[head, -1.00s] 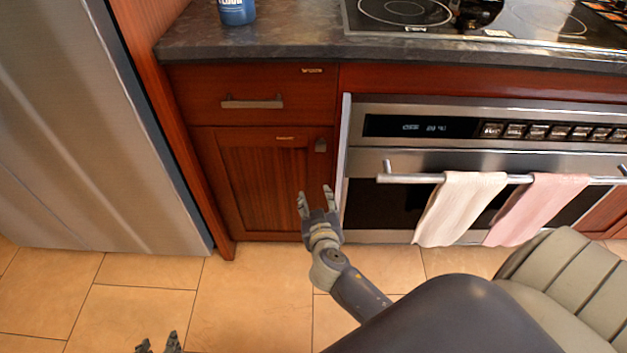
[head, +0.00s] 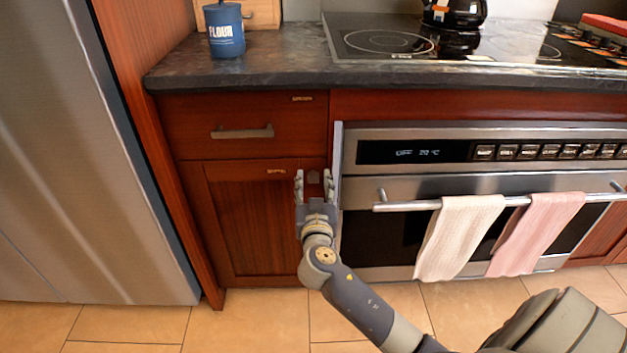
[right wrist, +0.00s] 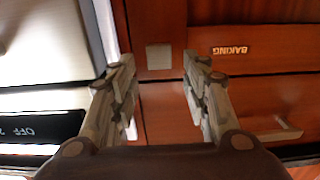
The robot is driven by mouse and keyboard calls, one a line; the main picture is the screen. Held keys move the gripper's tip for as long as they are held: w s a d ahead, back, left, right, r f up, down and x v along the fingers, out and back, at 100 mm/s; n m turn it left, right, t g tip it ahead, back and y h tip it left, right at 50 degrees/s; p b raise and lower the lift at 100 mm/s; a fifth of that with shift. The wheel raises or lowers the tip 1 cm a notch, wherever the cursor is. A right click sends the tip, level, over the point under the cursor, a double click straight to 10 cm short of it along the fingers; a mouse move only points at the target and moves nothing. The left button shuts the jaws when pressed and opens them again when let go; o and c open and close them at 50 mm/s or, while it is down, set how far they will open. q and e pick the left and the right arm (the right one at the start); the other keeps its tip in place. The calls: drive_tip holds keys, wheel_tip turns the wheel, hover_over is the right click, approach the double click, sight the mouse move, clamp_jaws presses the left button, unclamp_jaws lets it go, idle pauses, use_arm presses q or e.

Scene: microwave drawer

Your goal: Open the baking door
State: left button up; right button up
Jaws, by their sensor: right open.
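The baking door (head: 240,225) is a red-brown wooden cabinet door under a drawer, left of the oven, and it looks shut. Its small square knob (head: 313,177) is near the door's upper right corner. In the right wrist view the knob (right wrist: 159,57) is a plain grey square, and the BAKING label (right wrist: 231,52) is upside down beside it. My right gripper (head: 314,182) is open and points at the knob, which appears between its fingers in both views. I cannot tell how far the fingertips are from the door. My left gripper is out of view.
The oven (head: 370,235) stands close on the right, with a bar handle (head: 408,206) carrying two towels. The drawer (head: 240,120) above has a bar handle. A steel fridge (head: 80,170) is on the left. Tiled floor (head: 250,322) lies in front, clear on the left.

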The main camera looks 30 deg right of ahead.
drive_tip(key=shift+x, duration=0.95)
drive_tip(key=shift+c, duration=0.5)
clamp_jaws()
